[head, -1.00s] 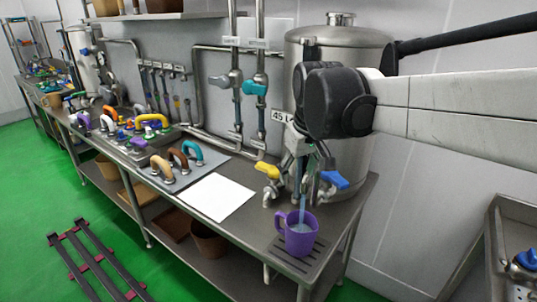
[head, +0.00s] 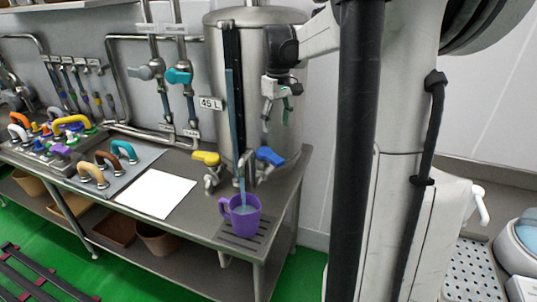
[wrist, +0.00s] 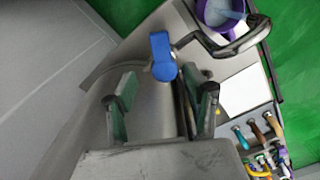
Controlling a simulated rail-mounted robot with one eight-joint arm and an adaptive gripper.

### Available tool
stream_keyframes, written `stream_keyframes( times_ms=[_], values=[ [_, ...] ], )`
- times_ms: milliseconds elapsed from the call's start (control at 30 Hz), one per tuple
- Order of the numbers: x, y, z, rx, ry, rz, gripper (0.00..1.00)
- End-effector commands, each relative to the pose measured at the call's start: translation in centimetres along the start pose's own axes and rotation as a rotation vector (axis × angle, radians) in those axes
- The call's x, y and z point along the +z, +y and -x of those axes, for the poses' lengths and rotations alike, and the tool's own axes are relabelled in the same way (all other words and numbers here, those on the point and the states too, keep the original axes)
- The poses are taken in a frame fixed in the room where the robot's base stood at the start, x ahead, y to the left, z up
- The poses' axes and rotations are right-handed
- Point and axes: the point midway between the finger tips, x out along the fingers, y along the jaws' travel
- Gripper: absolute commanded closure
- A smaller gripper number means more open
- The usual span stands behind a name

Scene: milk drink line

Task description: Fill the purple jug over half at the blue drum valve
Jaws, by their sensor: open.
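The purple jug (head: 244,221) stands upright on the slotted drain grate (head: 262,231) below the tap of the steel drum (head: 290,130). A pale blue stream runs from the spout into the jug, and bluish liquid shows inside. The blue valve handle (head: 270,156) is at the drum's base; it also shows in the wrist view (wrist: 163,57), just beyond my fingertips. My gripper (head: 276,120) is open and empty, above the handle and apart from it. The wrist view shows the fingers (wrist: 165,94) spread, with the jug (wrist: 222,14) cut off at the top edge.
A yellow valve handle (head: 206,158) sits left of the blue one. A white sheet (head: 156,194) lies on the bench, with a board of coloured handles (head: 120,152) farther left. A dark vertical gauge with a blue column (head: 231,110) runs up the drum's front.

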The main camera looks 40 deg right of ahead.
Motion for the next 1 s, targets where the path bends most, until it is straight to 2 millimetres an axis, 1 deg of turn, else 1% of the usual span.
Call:
stream_keyframes(
  times_ms=[400,600,700,800,1000],
  values=[
    [0.0,-0.1,-7.5,0.001,0.001,0.0,0.51],
    [0.0,-0.1,-10.6,0.001,0.001,0.0,0.51],
    [0.0,-0.1,-11.7,0.001,0.001,0.0,0.51],
    [0.0,-0.1,-12.3,0.001,0.001,0.0,0.51],
    [0.0,-0.1,-12.7,0.001,0.001,0.0,0.51]
  ],
)
